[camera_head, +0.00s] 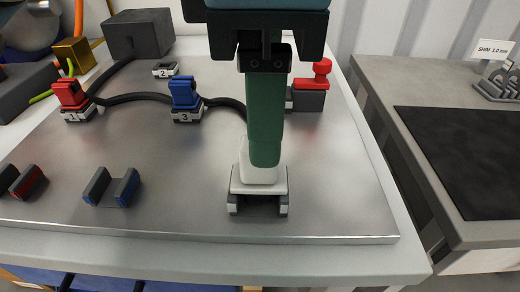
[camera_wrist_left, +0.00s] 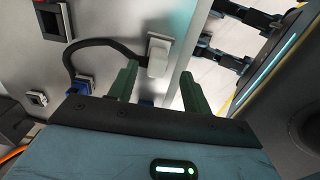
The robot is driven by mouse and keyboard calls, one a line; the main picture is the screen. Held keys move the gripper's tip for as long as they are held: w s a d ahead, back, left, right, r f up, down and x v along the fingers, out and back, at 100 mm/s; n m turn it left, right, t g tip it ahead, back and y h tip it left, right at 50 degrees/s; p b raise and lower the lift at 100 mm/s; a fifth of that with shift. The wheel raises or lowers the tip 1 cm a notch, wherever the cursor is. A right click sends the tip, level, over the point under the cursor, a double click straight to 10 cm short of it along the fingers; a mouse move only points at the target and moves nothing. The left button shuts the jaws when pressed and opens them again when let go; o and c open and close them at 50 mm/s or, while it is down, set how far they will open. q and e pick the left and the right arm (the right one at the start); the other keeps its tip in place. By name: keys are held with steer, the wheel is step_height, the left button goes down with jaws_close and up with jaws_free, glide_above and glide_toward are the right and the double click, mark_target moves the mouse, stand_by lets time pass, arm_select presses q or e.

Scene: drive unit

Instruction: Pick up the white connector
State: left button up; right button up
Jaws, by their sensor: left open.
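No finger contact is clear. My right gripper cannot be made out.
A red connector (camera_head: 70,95) labelled 1 and an empty socket labelled 2 (camera_head: 165,69) sit farther back. A red-knobbed block (camera_head: 308,95) stands behind the gripper. A blue holder (camera_head: 111,188) and a red one (camera_head: 24,182) lie front left. A side table stands right, past a gap.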

mark_target(259, 172)
arm_select(q)
steer(key=f, duration=0.1)
steer(key=f+b, duration=0.1)
steer(key=f, duration=0.1)
steer(key=f+b, duration=0.1)
steer(key=f, duration=0.1)
steer(key=shift+w+a, duration=0.15)
steer(key=shift+a, duration=0.15)
steer(key=shift+c, duration=0.3)
jaws_close()
